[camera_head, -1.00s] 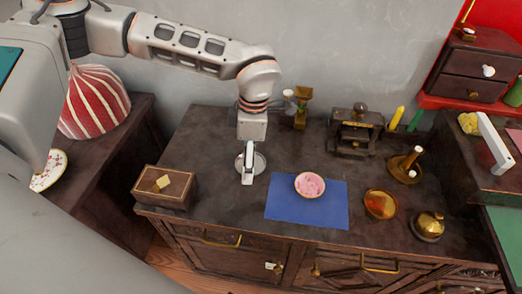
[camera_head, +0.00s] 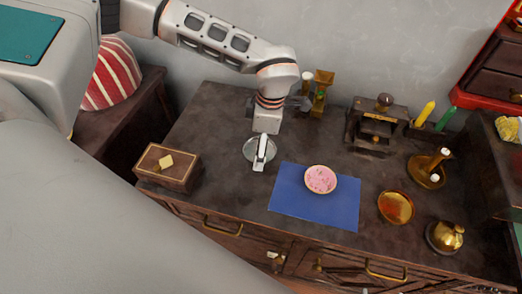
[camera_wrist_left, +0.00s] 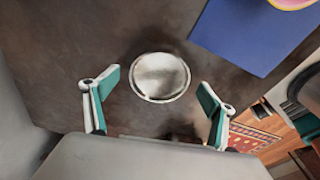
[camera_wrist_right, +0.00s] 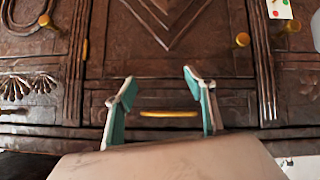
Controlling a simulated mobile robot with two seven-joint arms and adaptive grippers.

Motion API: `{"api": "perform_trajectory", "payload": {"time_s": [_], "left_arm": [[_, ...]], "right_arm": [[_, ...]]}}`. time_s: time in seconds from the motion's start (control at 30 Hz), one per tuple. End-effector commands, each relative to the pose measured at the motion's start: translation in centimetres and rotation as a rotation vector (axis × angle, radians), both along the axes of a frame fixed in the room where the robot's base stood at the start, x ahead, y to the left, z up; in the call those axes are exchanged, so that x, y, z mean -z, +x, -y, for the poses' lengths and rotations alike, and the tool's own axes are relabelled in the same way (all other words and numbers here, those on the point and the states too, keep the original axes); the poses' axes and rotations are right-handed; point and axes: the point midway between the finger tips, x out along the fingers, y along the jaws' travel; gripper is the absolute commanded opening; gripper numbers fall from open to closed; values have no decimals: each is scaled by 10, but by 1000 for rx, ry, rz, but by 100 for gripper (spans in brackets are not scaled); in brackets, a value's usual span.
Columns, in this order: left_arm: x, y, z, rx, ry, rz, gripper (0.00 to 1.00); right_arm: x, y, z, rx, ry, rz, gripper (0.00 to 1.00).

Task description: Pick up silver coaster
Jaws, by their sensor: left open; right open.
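The silver coaster (camera_head: 249,149) is a round, shiny disc lying flat on the dark wooden cabinet top. My left gripper (camera_head: 260,165) is above it in the head view and covers part of it. In the left wrist view the whole coaster (camera_wrist_left: 160,77) shows, ahead of and roughly between the two spread fingers of my left gripper (camera_wrist_left: 155,98). The fingers are open with nothing between them; their exact height above the coaster is hard to tell. My right gripper (camera_wrist_right: 158,95) is open and empty in the right wrist view, facing the cabinet front.
A blue mat (camera_head: 290,200) with a pink bowl (camera_head: 320,179) lies right of the coaster. A wooden box (camera_head: 166,168) stands to the left. Brass pieces (camera_head: 396,207) and a small dark stand (camera_head: 376,125) are farther right. A drawer handle (camera_wrist_right: 170,114) is before my right gripper.

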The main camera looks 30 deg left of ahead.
Motion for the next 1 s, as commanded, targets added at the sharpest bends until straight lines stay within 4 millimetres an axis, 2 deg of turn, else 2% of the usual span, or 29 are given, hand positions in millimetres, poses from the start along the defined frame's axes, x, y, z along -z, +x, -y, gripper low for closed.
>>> {"api": "perform_trajectory", "payload": {"time_s": [0.23, 0.4, 0.77, 0.87, 1.0], "left_arm": [[2, 1, 0, -1, -1, 4, 84], [2, 1, 0, -1, -1, 3, 41], [-2, 1, 0, 0, -1, 4, 41], [-12, 2, 0, 1, -1, 8, 41], [-41, 3, 0, -1, -3, 13, 41]], "right_arm": [[-10, 9, -1, -1, 3, 23, 55], [-8, 8, 0, -3, 0, 20, 55], [-4, 5, 0, -5, -2, 12, 55], [-6, 4, 0, -4, -2, 11, 55], [-8, 3, 1, -2, -4, 8, 55]]}}
